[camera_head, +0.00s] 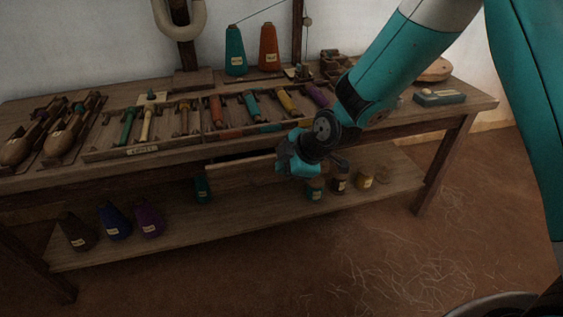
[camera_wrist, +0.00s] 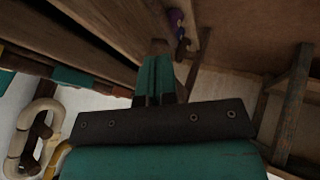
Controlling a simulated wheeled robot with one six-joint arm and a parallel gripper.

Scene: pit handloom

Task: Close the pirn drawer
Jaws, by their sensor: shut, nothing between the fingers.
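The pirn drawer (camera_head: 240,162) shows in the head view as a long wooden front under the table's front edge. It stands out a little from the table, with a dark gap above it. My gripper (camera_head: 298,165) is at the drawer's right end and hides that end. In the wrist view my gripper (camera_wrist: 158,75) has its teal fingers together, with nothing held. Their tips are close to a wooden edge; I cannot tell whether they touch it. The drawer's inside is hidden.
The tabletop (camera_head: 400,122) holds shuttles (camera_head: 45,137), a rack of pirns (camera_head: 185,117) and yarn cones (camera_head: 235,50). The lower shelf (camera_head: 230,215) carries dark cones (camera_head: 115,222) at left and small jars (camera_head: 340,178) below my gripper.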

